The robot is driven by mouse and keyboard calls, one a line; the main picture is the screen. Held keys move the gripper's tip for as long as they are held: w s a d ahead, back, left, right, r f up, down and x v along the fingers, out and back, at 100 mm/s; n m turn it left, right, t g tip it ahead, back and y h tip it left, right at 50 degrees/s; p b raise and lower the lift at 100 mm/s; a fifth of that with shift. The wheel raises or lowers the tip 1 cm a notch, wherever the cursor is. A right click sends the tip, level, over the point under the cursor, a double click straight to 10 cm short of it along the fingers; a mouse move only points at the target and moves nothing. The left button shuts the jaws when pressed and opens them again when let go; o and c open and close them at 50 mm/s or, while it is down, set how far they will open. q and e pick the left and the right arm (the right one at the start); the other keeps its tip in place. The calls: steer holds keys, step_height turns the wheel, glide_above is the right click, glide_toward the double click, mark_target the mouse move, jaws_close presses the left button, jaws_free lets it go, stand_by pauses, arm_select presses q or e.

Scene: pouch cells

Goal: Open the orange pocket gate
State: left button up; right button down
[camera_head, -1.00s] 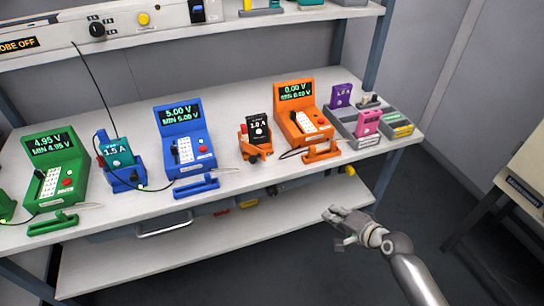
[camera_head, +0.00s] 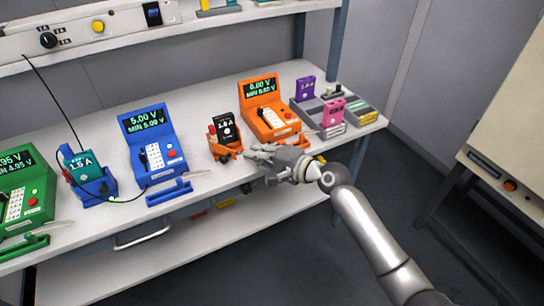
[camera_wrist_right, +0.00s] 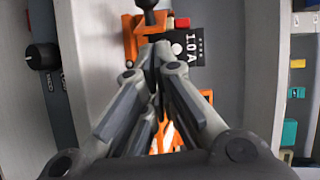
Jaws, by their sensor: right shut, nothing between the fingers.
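The orange pocket (camera_head: 224,152) stands near the front edge of the bench and holds a black cell (camera_head: 225,127) marked 1.0 A. In the right wrist view, orange pocket parts (camera_wrist_right: 131,42) and the black cell (camera_wrist_right: 187,47) show just beyond my fingers. My right gripper (camera_head: 254,154) is shut and empty, just right of the pocket's front at the bench edge. I cannot tell whether it touches the gate. The gate is hard to make out behind the fingers. My left gripper is not in view.
The orange tester (camera_head: 268,115) stands right behind my gripper. The blue tester (camera_head: 153,145) and the blue pocket (camera_head: 88,184) with a teal cell are to the left. Grey trays (camera_head: 309,112) with purple and pink cells stand at the right end. Bench edge and lower shelf lie below.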

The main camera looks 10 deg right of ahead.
mark_target(226, 160)
steer(key=shift+s+a+f+p, duration=0.1)
steer(key=shift+a+f+p, duration=0.05)
steer(key=shift+a, duration=0.75)
steer(key=shift+s+a+f+p, duration=0.1)
steer(key=shift+a+f+p, duration=0.05)
steer(key=shift+a, duration=0.75)
steer(key=m+h+p, duration=0.1)
steer(key=p, duration=0.2)
steer(key=s+a+t+p, duration=0.1)
steer(key=p, duration=0.3)
steer(key=shift+s+a+r+m+t+h, duration=0.1)
steer(key=shift+a+r+m+t+h, duration=0.2)
steer(key=shift+r+m+h, duration=0.1)
steer(key=shift+s+a+f+h+p, duration=0.25)
steer(key=shift+s+a+h+p, duration=0.3)
steer(key=shift+p, duration=0.4)
steer(key=shift+w+a, duration=0.1)
steer(key=shift+y, duration=0.25)
